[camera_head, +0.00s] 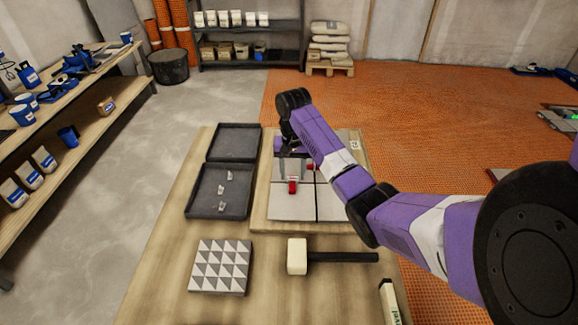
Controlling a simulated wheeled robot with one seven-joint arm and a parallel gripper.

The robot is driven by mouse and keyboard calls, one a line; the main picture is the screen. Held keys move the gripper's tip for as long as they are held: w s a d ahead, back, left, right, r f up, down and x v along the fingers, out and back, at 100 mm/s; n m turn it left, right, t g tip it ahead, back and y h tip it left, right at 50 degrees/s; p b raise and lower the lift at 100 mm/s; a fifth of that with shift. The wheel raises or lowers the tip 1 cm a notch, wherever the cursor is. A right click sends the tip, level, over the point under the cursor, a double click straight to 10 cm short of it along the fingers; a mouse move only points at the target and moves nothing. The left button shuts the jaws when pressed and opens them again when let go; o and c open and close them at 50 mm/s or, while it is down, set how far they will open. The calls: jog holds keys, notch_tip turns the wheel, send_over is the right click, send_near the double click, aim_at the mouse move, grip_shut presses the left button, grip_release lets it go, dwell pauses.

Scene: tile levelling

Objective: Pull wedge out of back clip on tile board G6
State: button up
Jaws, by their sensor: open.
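The tile board (262,222) lies on the plywood sheet, with grey tiles (291,208) split by dark joints. A red wedge (292,187) sits at a clip on the front part of the joint. A second red piece (311,167) shows farther back, partly hidden by my arm. A small marked label (355,145) is at the board's back right, too small to read. My gripper (292,155) is open above the back of the board, pointing down. The back clip is mostly hidden behind my gripper and arm, and I cannot tell whether the fingers are around its wedge.
A black tray (192,207) with several pale clips stands left of the board; another black tray (234,128) is behind it. A mallet (297,256) and a patterned tile (220,267) lie in front. A level (390,303) lies at front right.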

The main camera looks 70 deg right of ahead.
aim_at(293, 187)
jog(key=shift+f, duration=2.85)
grip_shut()
